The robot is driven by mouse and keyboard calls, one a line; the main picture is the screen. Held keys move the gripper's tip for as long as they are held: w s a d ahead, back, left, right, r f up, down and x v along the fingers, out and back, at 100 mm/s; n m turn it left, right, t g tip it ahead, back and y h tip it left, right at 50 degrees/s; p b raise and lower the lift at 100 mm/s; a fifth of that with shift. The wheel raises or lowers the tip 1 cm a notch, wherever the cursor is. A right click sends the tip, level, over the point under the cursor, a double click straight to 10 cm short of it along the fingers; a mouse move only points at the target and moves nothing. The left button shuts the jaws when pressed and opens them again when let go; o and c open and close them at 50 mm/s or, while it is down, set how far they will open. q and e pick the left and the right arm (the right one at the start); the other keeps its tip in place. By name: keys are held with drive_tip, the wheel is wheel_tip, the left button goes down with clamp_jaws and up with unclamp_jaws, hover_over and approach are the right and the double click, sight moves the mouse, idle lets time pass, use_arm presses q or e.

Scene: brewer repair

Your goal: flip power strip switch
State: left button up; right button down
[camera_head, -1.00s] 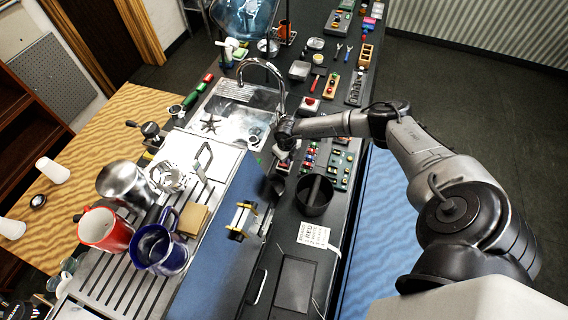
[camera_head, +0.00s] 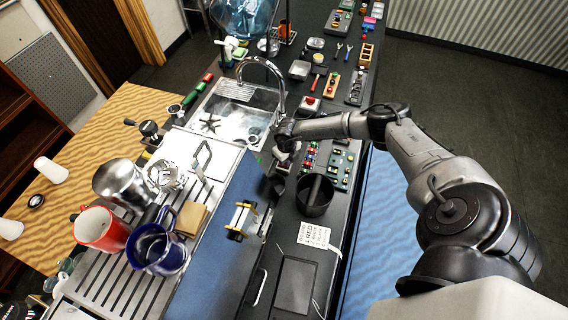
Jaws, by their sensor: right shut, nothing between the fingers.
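My right arm comes in from the right, and its gripper (camera_head: 281,153) is over the dark counter beside the sink's near right corner. Its fingers are small and partly hidden by the wrist; it is shut and empty. Just to its right are small panels with red, green and yellow parts (camera_head: 341,168). I cannot tell for certain which item is the power strip, or see its switch; it may be hidden by the gripper. My left gripper is not in view.
The sink (camera_head: 233,122) with its curved faucet lies left of the gripper. A black round container (camera_head: 314,196) and a labelled white card (camera_head: 313,235) are nearer. A red mug (camera_head: 101,229) and blue mug (camera_head: 157,250) stand on the slatted tray. Tools and small parts line the far counter.

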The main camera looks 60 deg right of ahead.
drive_tip(key=shift+f+b, duration=0.4)
drive_tip(key=shift+f, duration=0.15)
drive_tip(key=shift+r+p, duration=0.4)
drive_tip(key=shift+r, duration=0.05)
wheel_tip(320, 180, up, 6)
drive_tip(key=p, duration=0.5)
drive_tip(key=shift+r, duration=0.15)
idle(0.4)
